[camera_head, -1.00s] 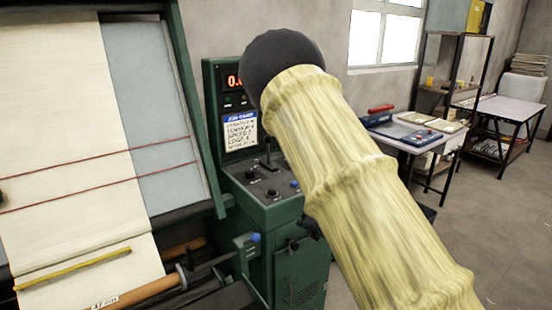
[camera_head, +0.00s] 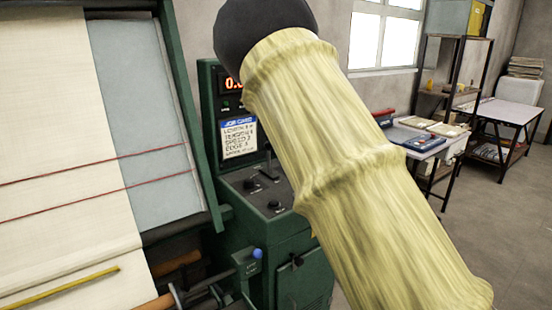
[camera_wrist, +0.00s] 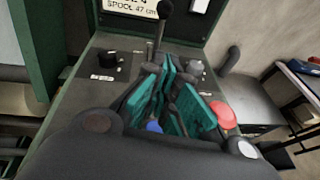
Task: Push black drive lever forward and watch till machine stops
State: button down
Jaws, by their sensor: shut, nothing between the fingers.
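The black drive lever (camera_head: 268,165) stands on the top of the green control console (camera_head: 240,208), partly covered by my arm in the head view. In the wrist view the lever (camera_wrist: 160,25) rises upright at the back of the panel, with its dark knob at the top. My gripper (camera_wrist: 172,80), with teal finger pads, is shut and empty over the panel, in front of the lever's base in the picture. I cannot tell whether it touches the lever. My arm hides the gripper in the head view.
A red display (camera_head: 233,84) reads 0 at its visible part. A job card (camera_head: 238,138) sits below it. Cream cloth (camera_head: 60,150) lies on the machine at left.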

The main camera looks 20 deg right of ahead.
jog(key=p+x, duration=0.1)
jog(key=x, duration=0.2)
jog(key=p+x, duration=0.1)
jog(key=x, duration=0.2)
jog(key=p+x, duration=0.1)
jog(key=x, duration=0.3)
jog(key=shift+s+a+r, duration=0.1)
jog(key=shift+a+r, duration=0.2)
jog(key=shift+a, duration=0.05)
jog(key=shift+w+a+r+p, duration=0.1)
jog(key=shift+w+r+p, duration=0.15)
jog(key=shift+w, duration=0.3)
jog(key=shift+w+a+r+p, duration=0.1)
jog(key=shift+w+r+p, duration=0.15)
jog(key=shift+w, duration=0.3)
jog(key=shift+w+a+r+p, duration=0.1)
jog(key=shift+w+r+p, duration=0.2)
jog(key=shift+w, duration=0.35)
